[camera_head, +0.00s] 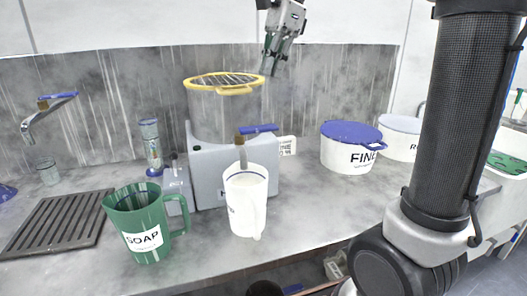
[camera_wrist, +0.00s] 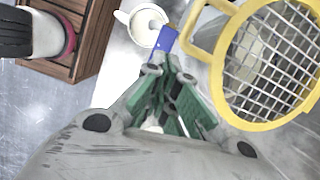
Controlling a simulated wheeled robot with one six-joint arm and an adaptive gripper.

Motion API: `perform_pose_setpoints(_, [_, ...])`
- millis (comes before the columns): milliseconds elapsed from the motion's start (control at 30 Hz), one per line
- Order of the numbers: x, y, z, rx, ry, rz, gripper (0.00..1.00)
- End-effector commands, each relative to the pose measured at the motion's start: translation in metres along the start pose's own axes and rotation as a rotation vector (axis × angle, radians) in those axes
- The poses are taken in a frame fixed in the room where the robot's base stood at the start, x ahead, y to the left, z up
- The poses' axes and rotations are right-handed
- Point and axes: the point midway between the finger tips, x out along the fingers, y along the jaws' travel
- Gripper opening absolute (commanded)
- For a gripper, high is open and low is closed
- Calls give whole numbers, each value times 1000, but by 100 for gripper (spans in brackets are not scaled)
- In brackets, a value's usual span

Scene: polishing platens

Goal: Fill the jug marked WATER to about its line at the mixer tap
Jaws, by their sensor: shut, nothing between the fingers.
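A white jug (camera_head: 246,205) stands upright on the grey counter, its handle toward the front. Its label is turned left and mostly hidden, so I cannot read it. A tap (camera_head: 242,148) with a blue lever (camera_head: 258,129) is just above its mouth. I cannot tell whether water runs or how full the jug is. My gripper (camera_head: 272,66) is high above and behind the tap, shut and empty. In the wrist view, the green fingertips (camera_wrist: 172,85) appear just below the blue lever (camera_wrist: 165,39), with the jug (camera_wrist: 149,26) beyond; the gap to the lever is unclear.
A green SOAP jug (camera_head: 146,226) stands left of the white jug. Behind is a grey machine (camera_head: 208,165) with a yellow-rimmed sieve (camera_head: 224,81) on top. A second blue-levered tap (camera_head: 48,112) is far left above a drain grate (camera_head: 58,222). A blue-lidded tub (camera_head: 348,150) stands right.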

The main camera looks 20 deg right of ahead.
Motion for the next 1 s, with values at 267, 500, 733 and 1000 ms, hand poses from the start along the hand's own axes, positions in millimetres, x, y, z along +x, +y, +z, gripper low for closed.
perform_pose_setpoints(267, [-22, -4, -3, 72, 274, -10, 0])
perform_pose_setpoints(500, [-24, -3, -7, 125, 289, -15, 0])
perform_pose_setpoints(733, [-20, -3, -8, 124, 288, -14, 0])
perform_pose_setpoints(1000, [19, -2, -20, 124, 288, -11, 0])
